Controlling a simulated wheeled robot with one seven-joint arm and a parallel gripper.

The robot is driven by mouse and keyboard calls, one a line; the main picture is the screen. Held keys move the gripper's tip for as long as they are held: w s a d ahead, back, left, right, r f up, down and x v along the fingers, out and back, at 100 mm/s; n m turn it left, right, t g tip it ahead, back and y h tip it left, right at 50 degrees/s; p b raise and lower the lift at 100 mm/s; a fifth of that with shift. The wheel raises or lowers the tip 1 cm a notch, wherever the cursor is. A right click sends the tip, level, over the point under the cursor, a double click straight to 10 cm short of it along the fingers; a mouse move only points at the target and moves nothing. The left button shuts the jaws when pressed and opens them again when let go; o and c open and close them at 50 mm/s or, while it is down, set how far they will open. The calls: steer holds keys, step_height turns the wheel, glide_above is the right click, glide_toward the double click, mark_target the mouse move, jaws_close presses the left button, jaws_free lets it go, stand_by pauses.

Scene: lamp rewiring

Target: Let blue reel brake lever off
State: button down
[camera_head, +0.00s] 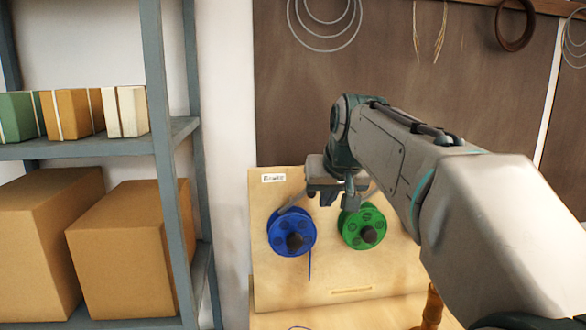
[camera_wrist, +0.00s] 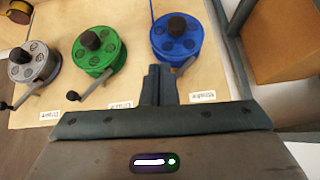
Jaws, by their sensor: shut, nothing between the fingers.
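The blue reel (camera_head: 280,236) is mounted on the wooden board at the left, with a dark hub knob. It also shows in the wrist view (camera_wrist: 187,45), at the top. Its grey brake lever (camera_wrist: 186,66) runs from the reel's edge towards my fingers, and its far end is hidden behind them. In the head view, the lever (camera_head: 292,200) slants up to the right. My gripper (camera_wrist: 160,70) is shut and empty, beside the lever in the wrist view. I cannot tell whether it touches it. My gripper (camera_head: 328,200) is above and right of the blue reel in the head view.
A green reel (camera_head: 352,224) is right of the blue one; its lever (camera_wrist: 92,86) shows in the wrist view. A grey reel (camera_wrist: 42,68) is beyond it. The board (camera_head: 275,285) has label plates. A shelf (camera_head: 160,140) with boxes stands left.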

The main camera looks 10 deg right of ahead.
steer(key=w+d+r+t+p, duration=0.1)
steer(key=w+r, duration=0.4)
steer(key=r, duration=0.5)
steer(key=shift+w+t, duration=0.15)
steer(key=shift+t, duration=0.15)
steer(key=shift+d, duration=0.1)
steer(key=s+f+p+x, duration=0.2)
steer(key=p+x, duration=0.1)
steer(key=x, duration=0.9)
steer(key=shift+w+a+f, duration=0.2)
steer(key=shift+w+f, duration=0.05)
steer(key=shift+w, duration=0.05)
